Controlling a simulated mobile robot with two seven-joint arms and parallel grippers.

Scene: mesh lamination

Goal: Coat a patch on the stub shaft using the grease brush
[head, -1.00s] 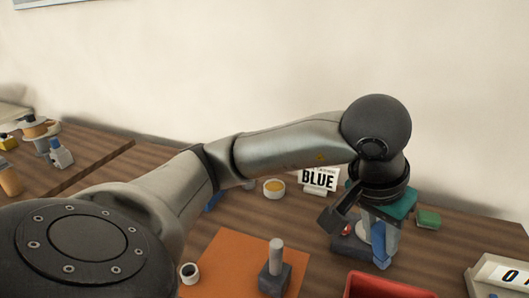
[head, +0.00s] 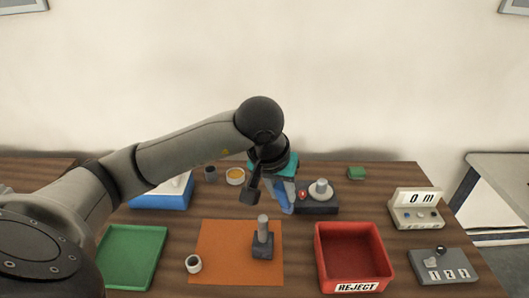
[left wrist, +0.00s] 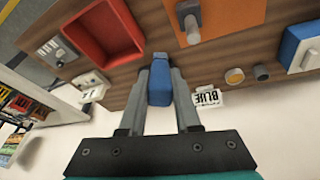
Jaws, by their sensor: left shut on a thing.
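The stub shaft (head: 262,229) is a grey post standing upright in a dark block on an orange mat (head: 212,242). It also shows at the top of the left wrist view (left wrist: 191,22). My left gripper (head: 282,200) has a teal palm and grey fingers, and is over the table behind the shaft, apart from it. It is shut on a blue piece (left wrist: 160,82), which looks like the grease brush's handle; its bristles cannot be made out. A white pot with yellow contents (head: 235,176) stands behind the mat. My right gripper is not in view.
A red REJECT bin (head: 351,252) stands right of the mat, a green tray (head: 131,257) left. A dark device with a white disc (head: 318,206) is just right of my gripper. A white ring (head: 193,264) lies on the mat. A BLUE card (left wrist: 207,97) shows in the wrist view.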

